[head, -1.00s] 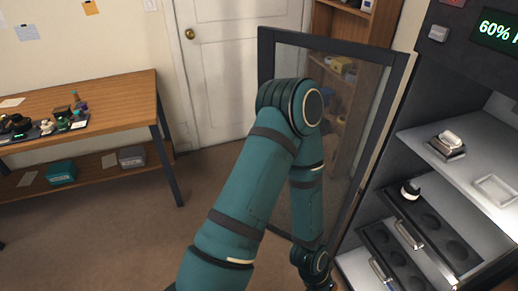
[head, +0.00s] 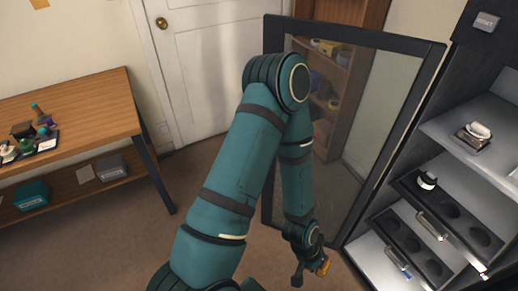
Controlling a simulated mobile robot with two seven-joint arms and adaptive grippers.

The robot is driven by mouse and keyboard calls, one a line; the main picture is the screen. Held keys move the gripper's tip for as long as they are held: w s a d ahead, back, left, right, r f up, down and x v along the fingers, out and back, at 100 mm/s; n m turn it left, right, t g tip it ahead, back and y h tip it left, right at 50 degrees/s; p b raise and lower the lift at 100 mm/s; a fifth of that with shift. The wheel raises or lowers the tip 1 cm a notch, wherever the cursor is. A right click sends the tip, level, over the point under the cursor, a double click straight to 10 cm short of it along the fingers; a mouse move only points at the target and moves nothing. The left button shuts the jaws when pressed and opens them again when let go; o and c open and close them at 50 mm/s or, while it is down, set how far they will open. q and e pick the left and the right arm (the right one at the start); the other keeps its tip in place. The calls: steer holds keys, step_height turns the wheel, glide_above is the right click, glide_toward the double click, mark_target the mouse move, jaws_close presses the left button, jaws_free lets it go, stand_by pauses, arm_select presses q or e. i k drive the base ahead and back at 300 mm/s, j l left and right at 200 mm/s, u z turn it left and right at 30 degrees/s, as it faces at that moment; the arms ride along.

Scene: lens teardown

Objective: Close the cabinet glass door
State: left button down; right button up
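The cabinet glass door (head: 425,75) stands open, a dark frame around a clear pane, with its right side by the cabinet (head: 462,85). A bookcase shows through the glass. My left arm reaches in front of the pane and hides part of its left side. My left gripper (head: 311,271) hangs low, near the door's bottom edge, with an orange part at its tip. It is small and partly turned away, so its opening and any contact with the door are unclear. My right gripper is not in view.
The cabinet holds a white-topped item (head: 474,136) on its upper shelf and pull-out trays with round wells (head: 443,208) below. A wooden table (head: 75,110) with small parts stands at left. A white room door (head: 215,70) is behind. Carpet between is clear.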

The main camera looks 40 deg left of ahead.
mark_target(275, 28)
steer(key=j+z, duration=0.1)
steer(key=j, duration=0.4)
steer(key=k+j+z, duration=0.1)
steer(key=j, duration=0.4)
steer(key=k+j+z, duration=0.1)
steer(key=j, duration=0.4)
steer(key=k+j+z, duration=0.1)
steer(key=j, duration=0.4)
steer(key=i+l, duration=0.1)
steer(key=i, duration=0.25)
steer(key=l+z, duration=0.05)
